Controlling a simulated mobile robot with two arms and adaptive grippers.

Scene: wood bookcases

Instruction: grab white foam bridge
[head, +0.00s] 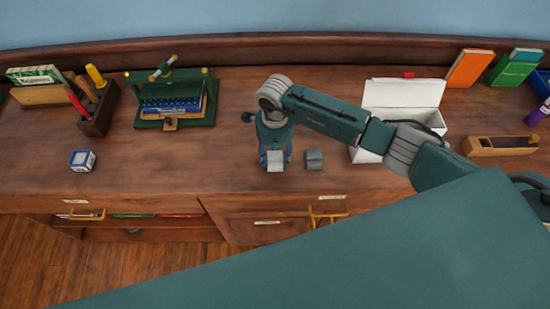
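A small pale block, which looks like the white foam bridge (275,161), is at the front part of the wooden desk top. My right gripper (275,152) points down over it, with a finger on each side of the block. The gap between fingers and block is too small to tell whether they touch it. The gripper and wrist hide the block's back part. My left gripper is not in view.
A grey block (314,160) stands close to the right of the gripper. An open white box (402,95) is behind my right arm. A wooden plane (500,146) lies at right. A green press (173,100), pencil holder (99,112) and lettered cube (82,160) are left. The desk's left middle is clear.

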